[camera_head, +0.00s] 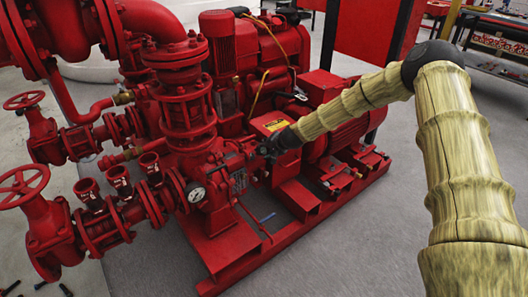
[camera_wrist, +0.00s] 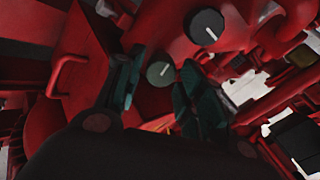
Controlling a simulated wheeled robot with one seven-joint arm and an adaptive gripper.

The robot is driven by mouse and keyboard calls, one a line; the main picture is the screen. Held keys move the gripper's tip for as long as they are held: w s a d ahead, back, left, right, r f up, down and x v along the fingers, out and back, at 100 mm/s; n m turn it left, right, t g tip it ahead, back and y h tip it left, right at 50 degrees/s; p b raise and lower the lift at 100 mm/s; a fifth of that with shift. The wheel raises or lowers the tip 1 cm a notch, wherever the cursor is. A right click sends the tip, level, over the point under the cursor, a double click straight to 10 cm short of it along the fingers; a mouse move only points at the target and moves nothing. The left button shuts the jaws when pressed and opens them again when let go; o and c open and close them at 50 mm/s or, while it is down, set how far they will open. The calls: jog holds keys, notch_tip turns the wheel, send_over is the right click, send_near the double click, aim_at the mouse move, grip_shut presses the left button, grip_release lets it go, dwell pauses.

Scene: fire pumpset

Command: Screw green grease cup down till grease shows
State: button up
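In the wrist view a small round grey-green cap with a white line mark, the green grease cup (camera_wrist: 160,73), shows between the fingertips of my gripper (camera_wrist: 164,62). The fingers stand apart, with a gap visible on both sides of the cap, and I see no contact. A second, larger dark round cap (camera_wrist: 206,25) with a white mark sits above and to the right. In the head view my gripper (camera_head: 266,150) is at the red pump's (camera_head: 222,180) shaft housing, and the cup is not discernible there. No grease is discernible.
The red motor (camera_head: 340,125) stands to the right of my gripper. A pressure gauge (camera_head: 196,194), red handwheels (camera_head: 22,183) and vertical piping crowd the left. A red handle (camera_wrist: 68,72) is at left in the wrist view. Grey floor (camera_head: 350,240) lies open in front of the red base frame (camera_head: 300,235).

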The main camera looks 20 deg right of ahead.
jog(key=v, duration=1)
jog(key=shift+s+d, duration=0.1)
dwell(0.5)
jog(key=s+a+f+n+g+h, duration=0.15)
jog(key=s+a+f, duration=0.25)
jog(key=s+f, duration=0.55)
jog(key=s+a+f+n+g+y, duration=0.15)
jog(key=s+a+f, duration=0.25)
jog(key=s+f, duration=0.6)
jog(key=s+f+n+g+h, duration=0.2)
jog(key=s+f+n+g, duration=0.1)
jog(key=s, duration=1.5)
jog(key=s+f+n+g+h, duration=0.1)
jog(key=s+f+n+g, duration=0.15)
jog(key=s, duration=1.65)
notch_tip(320, 180, up, 26)
jog(key=p, duration=2.7)
jog(key=shift+r, duration=0.2)
